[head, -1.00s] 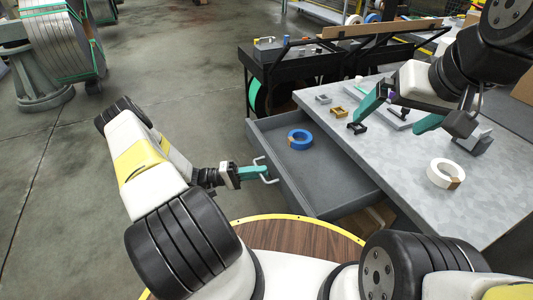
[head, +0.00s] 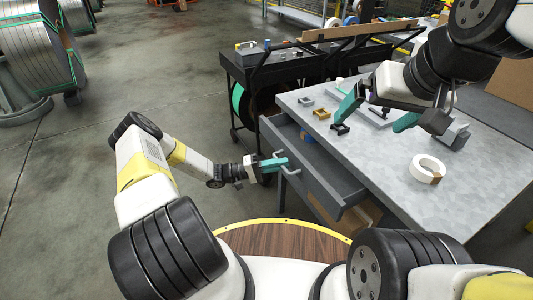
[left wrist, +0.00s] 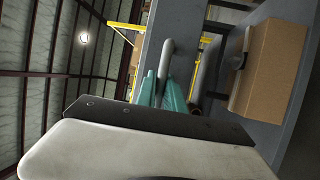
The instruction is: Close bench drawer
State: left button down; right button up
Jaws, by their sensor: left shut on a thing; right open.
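The grey bench drawer (head: 325,180) sticks out a little from under the grey bench top (head: 390,165) in the head view. My left gripper (head: 284,161) is shut on the drawer's handle (head: 291,171), a pale bar on its front. In the left wrist view the teal fingers of my left gripper (left wrist: 163,88) close around the handle bar (left wrist: 166,55). A blue tape roll (head: 308,141) in the drawer is mostly hidden by the bench edge. My right gripper (head: 378,107) is open above the bench top, apart from the drawer.
A black cart (head: 270,75) stands behind the bench. A cardboard box (head: 362,215) sits below the drawer.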

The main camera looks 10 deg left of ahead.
aim_at(308, 154)
pick_arm(q)
jog(key=w+d, duration=0.2)
jog(key=d, duration=0.1)
jog(key=w+d, duration=0.2)
jog(key=d, duration=0.1)
jog(key=w+d, duration=0.2)
jog(key=d, duration=0.2)
jog(key=shift+w, duration=0.25)
jog(key=c, duration=1.5)
grip_release()
jog(key=shift+a, duration=0.1)
jog(key=shift+o, duration=0.2)
jog(key=shift+a, duration=0.1)
jog(key=v, duration=0.7)
jog(key=shift+s+a+f, duration=0.1)
jog(key=shift+a+f, duration=0.05)
jog(key=shift+a, duration=0.15)
